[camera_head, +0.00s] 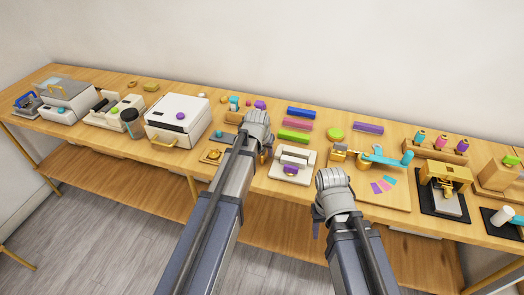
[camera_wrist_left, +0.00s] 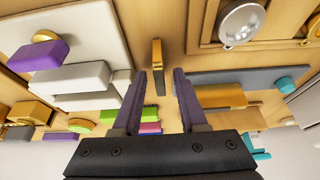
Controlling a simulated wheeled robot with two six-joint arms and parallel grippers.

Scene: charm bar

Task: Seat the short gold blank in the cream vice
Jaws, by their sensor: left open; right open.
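The short gold blank (camera_wrist_left: 158,54) appears to be the narrow gold piece standing upright in the left wrist view. My left gripper (camera_wrist_left: 159,74) is open, with its two purple-grey fingers on either side of the line to it; I cannot tell whether they reach around it. The cream vice (camera_wrist_left: 82,78) lies just left of it in that view, with its purple handle (camera_wrist_left: 38,54). In the head view the vice (camera_head: 283,174) is right of my left gripper (camera_head: 258,122), between both arms. My right gripper (camera_head: 332,180) is open and empty at the table's front.
Blue, pink and green bars (camera_head: 294,136) lie behind the vice. A gold tool with a teal handle (camera_head: 386,160) and a board of colour swatches (camera_head: 367,197) are to its right. A white box machine (camera_head: 181,112) stands left of my left arm.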

